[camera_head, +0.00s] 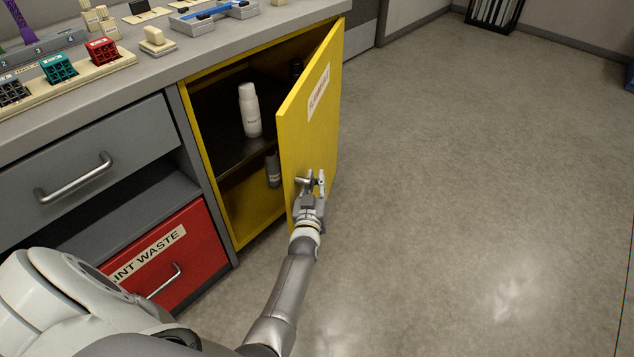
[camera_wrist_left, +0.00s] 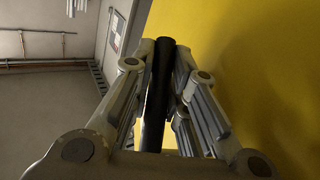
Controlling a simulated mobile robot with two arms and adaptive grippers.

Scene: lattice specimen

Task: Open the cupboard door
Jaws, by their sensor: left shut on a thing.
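The yellow cupboard door (camera_head: 312,125) stands swung well open in the head view, hinged at its far right side, with a white label on its face. My left gripper (camera_head: 311,181) is at the lower part of its free edge side, shut on the door handle. In the left wrist view, the fingers of the left gripper (camera_wrist_left: 163,100) close on both sides of the dark bar-shaped handle (camera_wrist_left: 158,85), with the yellow door (camera_wrist_left: 260,70) beside them. Inside the cupboard (camera_head: 214,215) a white bottle (camera_head: 250,110) stands on a shelf, with a grey bottle below. My right gripper is not in view.
A grey drawer (camera_head: 95,160) and a red waste drawer (camera_head: 175,255) are left of the cupboard. The counter (camera_head: 190,55) above holds trays, small lattice blocks and a device. The floor (camera_head: 460,170) right of the door is clear.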

